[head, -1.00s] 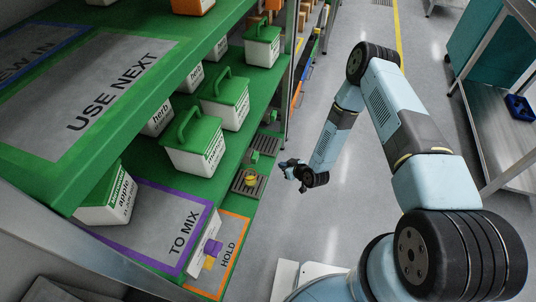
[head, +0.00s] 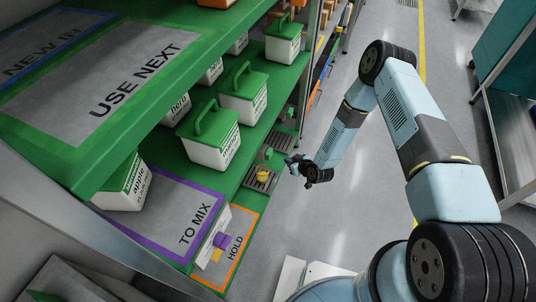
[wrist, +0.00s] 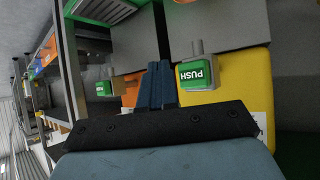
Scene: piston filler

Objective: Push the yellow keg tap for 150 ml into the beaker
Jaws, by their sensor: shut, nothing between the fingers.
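In the wrist view the yellow keg (wrist: 240,83) stands right of centre, and its green tap pad marked PUSH (wrist: 196,73) faces me. My gripper (wrist: 157,72) is shut and empty. Its fingertips appear just left of the pad, with a visible gap in the picture; I cannot tell the depth between them. In the head view my gripper (head: 292,160) is beside the shelf's right edge, near a slotted drip tray (head: 253,185) with a small yellow item (head: 263,174) on it. I cannot make out a beaker in either view.
An orange keg (wrist: 130,90) with another green pad (wrist: 104,88) is left of the fingers. Green-lidded tubs (head: 212,140) crowd the green shelf. A white box with a purple part (head: 221,240) lies on the HOLD area. The floor (head: 310,230) right of the shelf is clear.

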